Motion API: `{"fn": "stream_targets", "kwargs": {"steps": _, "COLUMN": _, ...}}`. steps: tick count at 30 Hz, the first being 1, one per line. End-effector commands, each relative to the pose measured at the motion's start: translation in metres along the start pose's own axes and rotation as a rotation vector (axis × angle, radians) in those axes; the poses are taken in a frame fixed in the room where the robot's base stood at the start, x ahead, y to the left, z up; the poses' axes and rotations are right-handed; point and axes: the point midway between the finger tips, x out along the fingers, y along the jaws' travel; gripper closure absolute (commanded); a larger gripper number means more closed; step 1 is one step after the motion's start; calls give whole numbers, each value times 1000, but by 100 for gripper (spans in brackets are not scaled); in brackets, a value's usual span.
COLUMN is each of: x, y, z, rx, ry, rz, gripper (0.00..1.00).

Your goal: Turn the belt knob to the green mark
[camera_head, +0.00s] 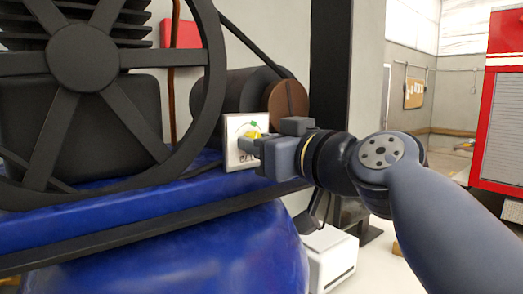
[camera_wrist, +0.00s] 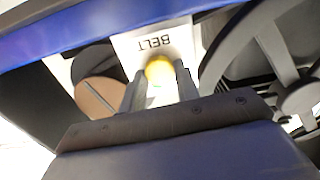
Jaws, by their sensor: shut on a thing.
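The belt knob is yellow and sits on a white panel (camera_head: 231,155) mounted by the blue tank. In the head view a bit of the knob (camera_head: 252,134) shows past my gripper (camera_head: 250,143), with a green mark (camera_head: 254,123) just above it. In the wrist view the knob (camera_wrist: 159,68) lies between the two fingers of my gripper (camera_wrist: 160,88), which is shut on it. The panel's "BELT" label (camera_wrist: 155,43) reads upside down there. A small greenish spot shows near the fingertips. My fingers hide part of the knob, so its exact angle cannot be told.
A large black spoked flywheel (camera_head: 85,58) stands left of the panel. A dark motor with a brown pulley (camera_head: 288,103) is behind and right of it. The blue tank (camera_head: 180,255) lies below. A red cabinet (camera_head: 503,110) stands far right.

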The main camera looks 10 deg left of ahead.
Motion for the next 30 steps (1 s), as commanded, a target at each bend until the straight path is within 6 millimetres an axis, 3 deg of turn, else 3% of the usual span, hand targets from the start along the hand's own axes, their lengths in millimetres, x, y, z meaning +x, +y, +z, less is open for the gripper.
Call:
{"fn": "stream_targets", "kwargs": {"steps": 12, "x": 0, "y": 0, "z": 2, "rx": 158, "ry": -4, "rz": -1, "gripper": 93}}
{"fn": "stream_targets", "kwargs": {"steps": 27, "x": 0, "y": 0, "z": 1, "rx": 173, "ry": -4, "rz": -1, "gripper": 93}}
{"fn": "stream_targets", "kwargs": {"steps": 28, "x": 0, "y": 0, "z": 1, "rx": 172, "ry": -4, "rz": -1, "gripper": 68}}
{"fn": "stream_targets", "kwargs": {"steps": 30, "x": 0, "y": 0, "z": 1, "rx": 172, "ry": -3, "rz": -1, "gripper": 62}}
